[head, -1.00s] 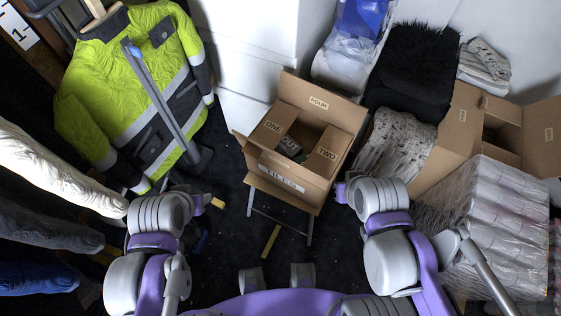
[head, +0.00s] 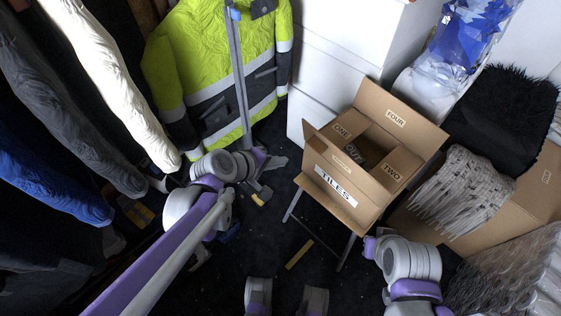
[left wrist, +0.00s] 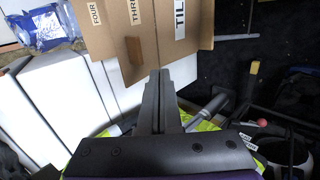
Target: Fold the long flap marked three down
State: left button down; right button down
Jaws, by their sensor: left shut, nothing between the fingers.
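The open cardboard box (head: 342,208) stands on a stool. The long flap marked three (head: 341,159) rises at the front edge, above the TILES label. The short flaps marked one (head: 342,131) and two (head: 391,173) are folded inward. The flap marked four (head: 396,117) stands up at the back. In the left wrist view the flap marked three (left wrist: 134,14) lies beyond my left gripper (left wrist: 160,76), whose dark fingers are shut and empty. In the head view that gripper is left of the box, hard to make out against the dark floor. My right gripper's fingers are hidden.
A hi-vis jacket (head: 222,75) hangs behind my left arm, with hanging sleeves (head: 120,100) farther left. White drawers (head: 335,50) stand behind the box. Black fur (head: 505,115), grey fabric (head: 462,190) and another carton (head: 541,195) crowd the right. Dark floor is partly clear before the box.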

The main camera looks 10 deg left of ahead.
pick_arm(q)
jog(key=w+d+f+b, duration=0.1)
jog(key=w+d+f, duration=0.3)
jog(key=w+d, duration=0.2)
jog(key=shift+w+d+f, duration=0.15)
jog(key=shift+w+d, duration=0.05)
jog(key=shift+w, duration=0.45)
